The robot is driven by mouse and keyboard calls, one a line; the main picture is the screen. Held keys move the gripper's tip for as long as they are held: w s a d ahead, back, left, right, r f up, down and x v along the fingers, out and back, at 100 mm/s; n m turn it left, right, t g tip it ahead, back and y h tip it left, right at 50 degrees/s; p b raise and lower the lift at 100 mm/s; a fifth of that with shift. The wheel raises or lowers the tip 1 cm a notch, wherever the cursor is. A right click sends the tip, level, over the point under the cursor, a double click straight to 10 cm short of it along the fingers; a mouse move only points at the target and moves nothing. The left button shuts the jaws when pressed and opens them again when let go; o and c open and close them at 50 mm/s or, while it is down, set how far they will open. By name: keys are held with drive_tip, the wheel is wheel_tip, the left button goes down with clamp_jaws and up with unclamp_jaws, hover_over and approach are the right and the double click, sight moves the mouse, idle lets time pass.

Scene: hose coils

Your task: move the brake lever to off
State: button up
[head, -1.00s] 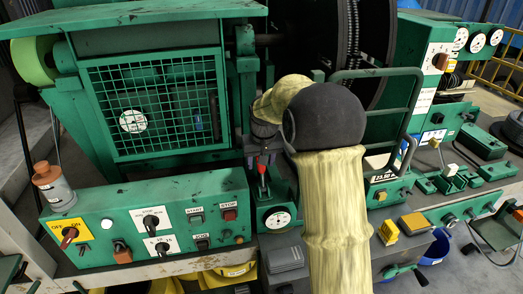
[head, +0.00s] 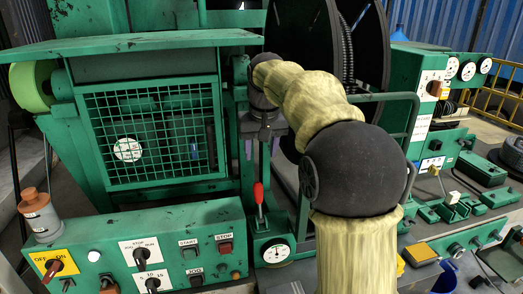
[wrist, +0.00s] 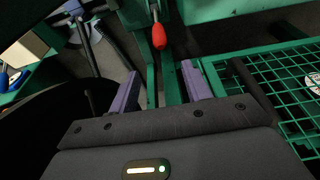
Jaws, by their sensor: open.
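The brake lever (head: 259,195) has a red grip on a thin metal stem, and stands close to upright behind a round white gauge on a green housing. I cannot read any off mark for it. In the wrist view its red grip (wrist: 159,36) hangs just beyond the fingertips, roughly between their lines. My gripper (head: 262,148) is above the lever, pointing down, with its purple fingers apart and nothing between them. The open fingers also show in the wrist view (wrist: 160,72). A gap shows between the fingertips and the grip.
A green mesh guard (head: 152,135) stands left of the lever. A control panel (head: 140,250) with switches and buttons is at front left. A tubular green rail (head: 412,120) and a large dark reel (head: 330,60) lie behind my arm.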

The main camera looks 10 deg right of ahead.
drive_tip(key=shift+r, duration=0.2)
drive_tip(key=shift+c, duration=0.5)
drive_tip(key=shift+f, duration=0.1)
drive_tip(key=c, duration=0.3)
drive_tip(key=shift+s+f, duration=0.2)
drive_tip(key=shift+f, duration=0.2)
drive_tip(key=c, duration=0.4)
drive_tip(key=s+f, duration=0.2)
drive_tip(key=f, duration=0.2)
drive_tip(key=s+f, duration=0.3)
drive_tip(key=f, duration=0.2)
drive_tip(key=s+f+b, duration=0.1)
drive_tip(key=s+f, duration=0.1)
drive_tip(key=f, duration=0.2)
drive_tip(key=shift+s+f, duration=0.25)
clamp_jaws()
drive_tip(key=s+f, duration=1.2)
drive_tip(key=s, duration=0.2)
drive_tip(key=shift+s+f+b, duration=0.2)
drive_tip(key=shift+s+b, duration=0.15)
drive_tip(key=shift+b, duration=0.1)
drive_tip(key=shift+w, duration=0.1)
